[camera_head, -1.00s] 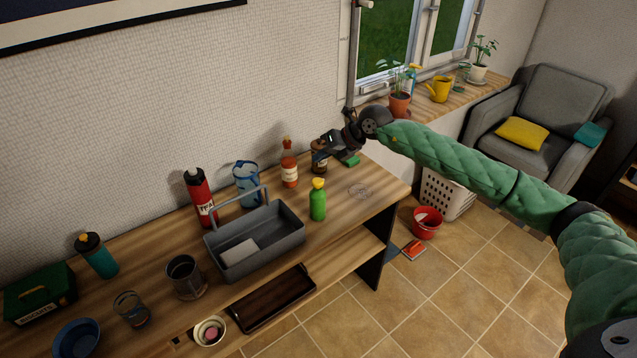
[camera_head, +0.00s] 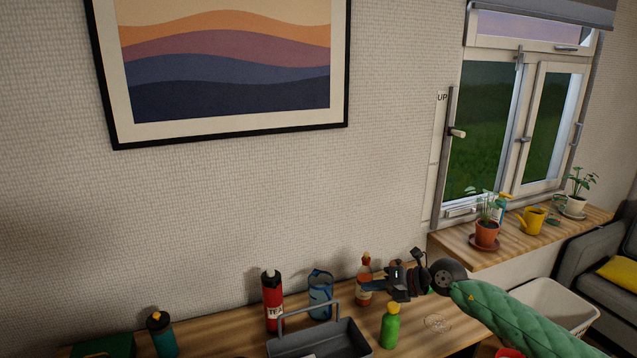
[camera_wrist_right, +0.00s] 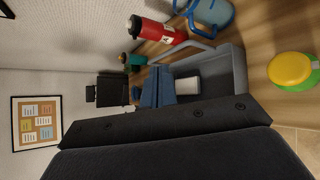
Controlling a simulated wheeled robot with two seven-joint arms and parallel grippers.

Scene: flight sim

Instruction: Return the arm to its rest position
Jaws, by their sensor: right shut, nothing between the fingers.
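My right arm (camera_head: 520,322), in a green quilted sleeve, comes in from the lower right in the head view. Its gripper (camera_head: 372,285) is shut and empty, pointing left above the wooden table. It overlaps the lower part of the sauce bottle (camera_head: 363,268) in the picture; I cannot tell whether they touch. The green bottle with a yellow cap (camera_head: 390,328) stands just below the gripper in the picture. In the right wrist view, a dark part fills the lower middle and the fingertips cannot be made out. My left gripper is not in view.
A teal bottle (camera_head: 162,334) is further left. Potted plants and a yellow watering can (camera_head: 533,220) stand on the windowsill. Open air lies above the table.

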